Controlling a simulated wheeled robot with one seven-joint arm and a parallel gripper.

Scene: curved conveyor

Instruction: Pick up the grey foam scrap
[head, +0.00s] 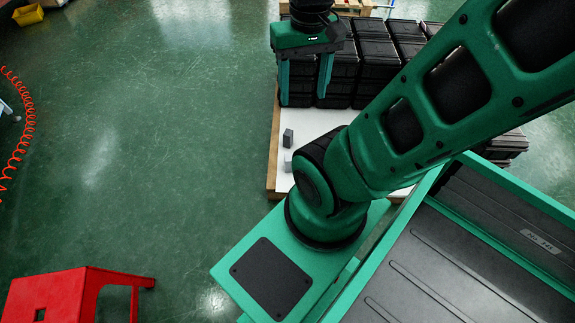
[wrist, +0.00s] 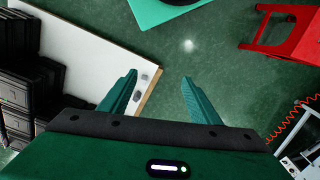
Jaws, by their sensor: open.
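A small dark grey block (head: 288,138) lies on the white tabletop (head: 278,182) near its left edge. A paler grey piece (head: 288,162) lies just below it, partly hidden by my arm. I cannot tell which of the two is the foam scrap. In the wrist view the dark block (wrist: 137,96) and the paler piece (wrist: 144,77) lie close together, just right of the left finger. My gripper (head: 304,97) is open and empty, above the table beyond both pieces. In the wrist view its fingers (wrist: 160,77) stand wide apart, with floor and table edge between them.
Stacked black crates (head: 376,72) fill the back of the table. A green-framed bin or conveyor section (head: 470,250) is at lower right. A red stool (head: 70,295) stands at lower left. A coiled orange hose (head: 25,130) hangs at left. The green floor left of the table is clear.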

